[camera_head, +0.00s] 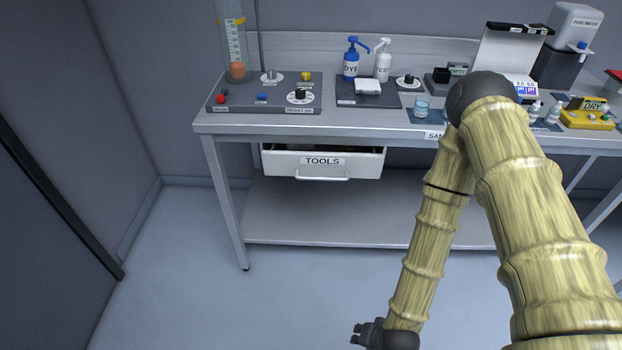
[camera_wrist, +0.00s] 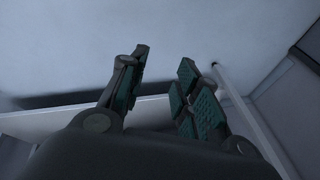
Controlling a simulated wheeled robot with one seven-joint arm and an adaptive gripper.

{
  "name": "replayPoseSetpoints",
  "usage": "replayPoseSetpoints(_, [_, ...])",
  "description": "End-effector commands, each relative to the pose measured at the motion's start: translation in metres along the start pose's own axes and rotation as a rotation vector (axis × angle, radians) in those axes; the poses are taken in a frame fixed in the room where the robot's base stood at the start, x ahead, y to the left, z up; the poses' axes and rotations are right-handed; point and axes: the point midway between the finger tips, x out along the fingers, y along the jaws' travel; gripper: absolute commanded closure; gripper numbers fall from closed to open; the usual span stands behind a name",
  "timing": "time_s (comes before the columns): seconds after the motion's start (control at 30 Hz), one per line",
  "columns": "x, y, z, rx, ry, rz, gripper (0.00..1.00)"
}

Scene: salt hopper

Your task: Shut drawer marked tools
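The white drawer marked TOOLS (camera_head: 322,171) hangs under the bench top in the head view. It stands pulled out a little, with a dark gap showing above its front. Its handle (camera_head: 322,179) is a bar across the lower front. My gripper (camera_head: 357,331) is low at the bottom of the head view, in front of the bench and well apart from the drawer. In the wrist view my gripper (camera_wrist: 163,75) has its two fingers spread, with nothing between them. The drawer's inside is mostly hidden.
The bench top (camera_head: 375,129) carries a control panel with knobs (camera_head: 250,108), a DYE bottle (camera_head: 351,66), a white pump bottle (camera_head: 383,68) and several instruments. A lower shelf (camera_head: 330,221) lies beneath the drawer. The floor in front on the left is clear.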

Motion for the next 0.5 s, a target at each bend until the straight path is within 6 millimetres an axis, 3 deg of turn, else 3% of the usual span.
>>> replayPoseSetpoints(0.03, [0.009,-0.035,-0.024,0.085,0.083,-0.071,0.68])
replayPoseSetpoints(0.13, [0.013,-0.104,-0.079,0.282,0.249,-0.222,0.68])
replayPoseSetpoints(0.2, [0.006,-0.148,-0.122,0.432,0.363,-0.334,0.68])
replayPoseSetpoints(0.3, [-0.016,-0.198,-0.181,0.64,0.506,-0.488,0.68])
replayPoseSetpoints(0.4, [-0.042,-0.23,-0.23,0.813,0.618,-0.617,0.68])
replayPoseSetpoints(0.5, [-0.064,-0.246,-0.264,0.937,0.696,-0.711,0.68])
